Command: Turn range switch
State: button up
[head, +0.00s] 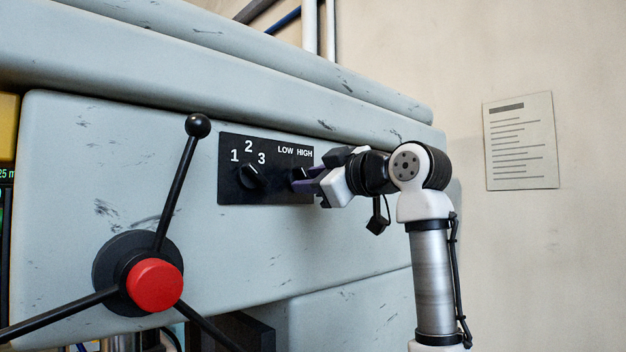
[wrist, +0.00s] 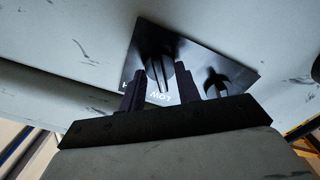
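The range switch (head: 297,175) is a small black knob under the LOW and HIGH labels on a black panel (head: 232,190). In the wrist view the knob (wrist: 157,70) sits between the two dark fingers of my gripper (wrist: 158,86), with the LOW label upside down below it. My gripper (head: 308,184) reaches the panel from the right in the head view. The fingers are apart, with a gap visible on the left side of the knob. The right finger is very close to it, and I cannot tell whether it touches. The fingers partly hide the switch in the head view.
A second black knob (head: 250,178) marked 1, 2, 3 is left of the switch. A three-armed handle with a red hub (head: 154,286) stands out at the lower left. A rounded grey ledge (head: 300,118) overhangs the panel. A paper sheet (head: 521,142) hangs on the wall.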

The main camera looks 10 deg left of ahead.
jog(key=b+v, duration=0.4)
jog(key=v, duration=0.9)
jog(key=shift+s+d+b, duration=0.25)
jog(key=shift+d+b, duration=0.05)
jog(key=shift+d, duration=0.05)
